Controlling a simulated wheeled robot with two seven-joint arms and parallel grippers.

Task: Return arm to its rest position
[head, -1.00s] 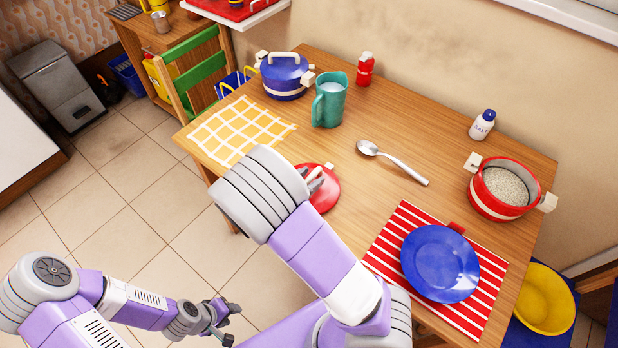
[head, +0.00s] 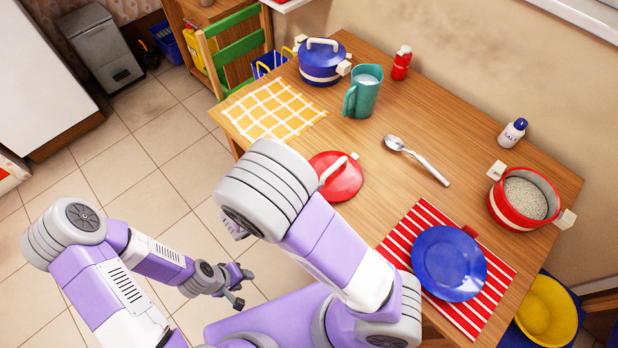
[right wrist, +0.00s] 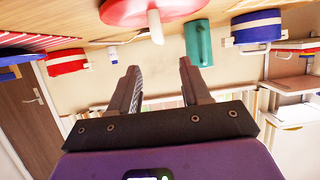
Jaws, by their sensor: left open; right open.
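My left gripper (head: 242,287) is open and empty, low over the tiled floor left of the table. The lid also shows at the top of the right wrist view (right wrist: 130,10), where the scene appears upside down.
The wooden table (head: 400,185) holds a blue pot (head: 320,66), teal pitcher (head: 361,95), red bottle (head: 402,63), spoon (head: 420,162), salt shaker (head: 512,131), red pot (head: 522,199) and blue plate (head: 449,263). A green-backed chair (head: 240,52) stands behind.

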